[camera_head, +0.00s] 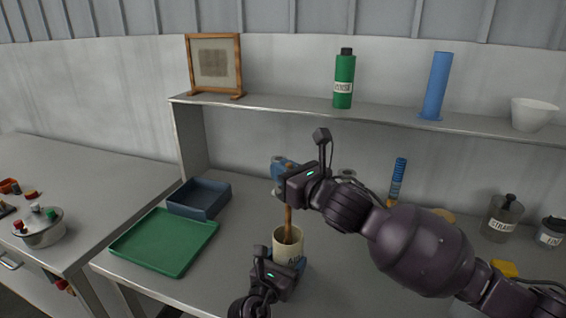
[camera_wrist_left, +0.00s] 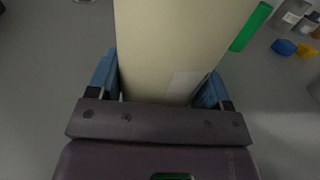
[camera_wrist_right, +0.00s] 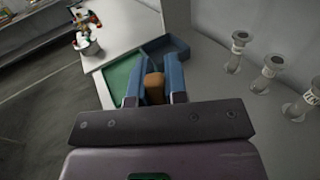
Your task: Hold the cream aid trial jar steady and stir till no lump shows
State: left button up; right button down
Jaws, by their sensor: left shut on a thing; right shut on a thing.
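The cream jar (camera_head: 280,240) stands upright on the grey bench, with dark lettering on its side. My left gripper (camera_head: 283,266) is shut on the jar from the near side. In the left wrist view the jar (camera_wrist_left: 180,45) fills the space between the blue fingers. A wooden stirrer (camera_head: 288,221) stands nearly upright with its lower end inside the jar. My right gripper (camera_head: 287,182) is shut on its top, above the jar. The right wrist view shows the stirrer's rounded end (camera_wrist_right: 154,88) between the fingers. The jar's contents are too small to judge for lumps.
A green tray (camera_head: 150,258) and a blue bin (camera_head: 207,209) lie left of the jar. A shelf (camera_head: 300,109) behind carries a framed panel, a green bottle (camera_head: 344,82), a blue cylinder (camera_head: 437,85) and a white bowl (camera_head: 534,114). Labelled jars stand at the right.

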jog(key=shift+f, duration=2.15)
jog(key=shift+s, duration=0.1)
